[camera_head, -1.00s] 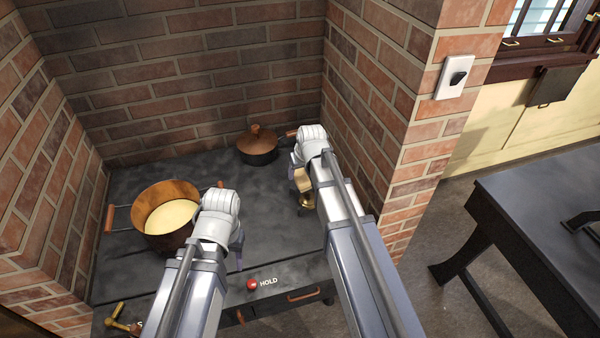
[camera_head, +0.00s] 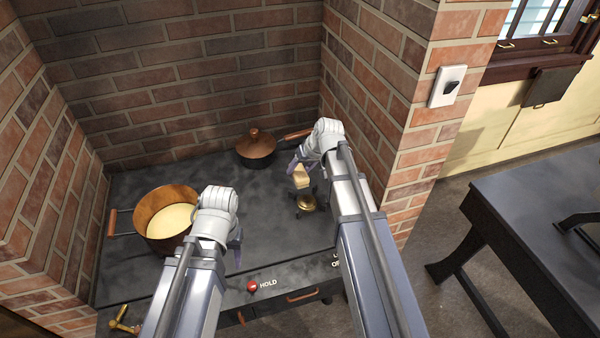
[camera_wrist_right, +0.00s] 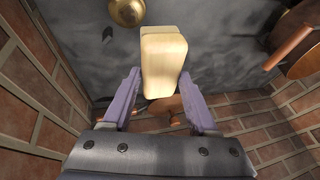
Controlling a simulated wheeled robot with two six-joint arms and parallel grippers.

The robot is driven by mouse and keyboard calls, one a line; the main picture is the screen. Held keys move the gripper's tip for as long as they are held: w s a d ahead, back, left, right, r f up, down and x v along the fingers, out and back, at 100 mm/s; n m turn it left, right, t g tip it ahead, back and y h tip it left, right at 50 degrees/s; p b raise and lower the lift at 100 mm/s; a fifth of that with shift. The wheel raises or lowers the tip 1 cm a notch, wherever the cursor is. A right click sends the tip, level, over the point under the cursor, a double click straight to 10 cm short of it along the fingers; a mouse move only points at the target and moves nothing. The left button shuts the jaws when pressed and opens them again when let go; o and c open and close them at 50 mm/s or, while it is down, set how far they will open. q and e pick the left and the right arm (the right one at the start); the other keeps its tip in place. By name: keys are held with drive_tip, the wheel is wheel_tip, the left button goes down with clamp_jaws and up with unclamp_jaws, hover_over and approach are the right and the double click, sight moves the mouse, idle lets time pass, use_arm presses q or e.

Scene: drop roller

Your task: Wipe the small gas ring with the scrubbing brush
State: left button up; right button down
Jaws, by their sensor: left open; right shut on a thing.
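The scrubbing brush (camera_head: 300,178) is a pale wooden block held by my right gripper (camera_head: 303,163). The right wrist view also shows the brush (camera_wrist_right: 165,62) between the purple fingers (camera_wrist_right: 161,88). The small gas ring (camera_head: 308,203) is a round brass piece on the dark stove top, just below the brush in the head view. In the right wrist view the ring (camera_wrist_right: 127,12) sits at the top edge, partly cut off, beside the brush. I cannot tell whether they touch. My left gripper (camera_head: 236,248) is open and empty over the stove front.
A copper pot with pale contents (camera_head: 165,195) stands on the left of the stove top (camera_head: 130,265). A lidded copper pan (camera_head: 255,148) stands at the back. Brick walls (camera_head: 385,120) close in the left, back and right. The stove's middle is clear.

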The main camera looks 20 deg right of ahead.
drive_tip(key=shift+f+b, duration=2.5)
drive_tip(key=shift+b, duration=0.1)
use_arm(q)
wheel_tip(320, 180, down, 5)
